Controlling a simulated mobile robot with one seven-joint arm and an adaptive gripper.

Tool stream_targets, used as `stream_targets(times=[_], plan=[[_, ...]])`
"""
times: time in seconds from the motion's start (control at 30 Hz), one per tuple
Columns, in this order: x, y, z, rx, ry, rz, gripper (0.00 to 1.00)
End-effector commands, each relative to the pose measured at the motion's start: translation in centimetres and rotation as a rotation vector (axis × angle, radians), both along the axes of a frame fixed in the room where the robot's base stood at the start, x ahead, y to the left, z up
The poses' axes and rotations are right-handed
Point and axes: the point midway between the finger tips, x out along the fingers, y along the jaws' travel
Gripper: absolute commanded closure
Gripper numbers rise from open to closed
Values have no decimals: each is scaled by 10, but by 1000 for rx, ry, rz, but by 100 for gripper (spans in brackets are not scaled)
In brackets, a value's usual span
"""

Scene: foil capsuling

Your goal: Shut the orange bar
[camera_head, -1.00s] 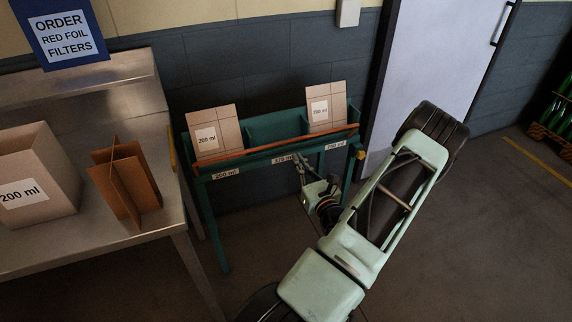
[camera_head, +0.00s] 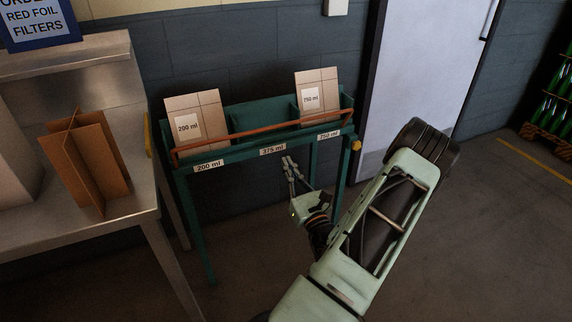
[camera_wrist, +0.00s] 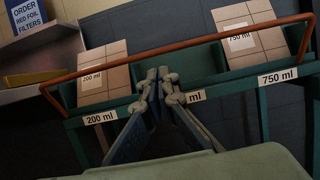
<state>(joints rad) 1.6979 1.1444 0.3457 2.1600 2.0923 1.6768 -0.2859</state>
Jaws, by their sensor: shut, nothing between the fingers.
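The orange bar (camera_head: 265,129) runs along the front of a green rack (camera_head: 242,152), across the front of the boxes, with bent ends at both sides. It also shows in the wrist view (camera_wrist: 190,43), crossing in front of the boxes above the rack's label edge. My gripper (camera_head: 288,160) is shut and empty, in front of the rack and below the bar in the head view. In the wrist view my fingertips (camera_wrist: 158,75) are together, hiding part of the middle label. I cannot tell whether they touch the rack; they appear apart from the bar.
Two cardboard boxes stand in the rack, at the 200 ml (camera_head: 192,118) and 750 ml (camera_head: 316,92) places; the middle place is empty. A metal table (camera_head: 120,206) with a brown cardboard divider (camera_head: 85,165) stands at left. A grey door (camera_head: 425,80) is at right.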

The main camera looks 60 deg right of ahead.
Motion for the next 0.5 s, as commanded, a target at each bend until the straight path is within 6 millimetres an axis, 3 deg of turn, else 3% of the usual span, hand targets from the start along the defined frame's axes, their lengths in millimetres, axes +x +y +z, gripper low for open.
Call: stream_targets(times=[0.3,0.5], plan=[[57,-33,20,-3,-1,3,100],[83,-48,29,-2,-1,2,100]])
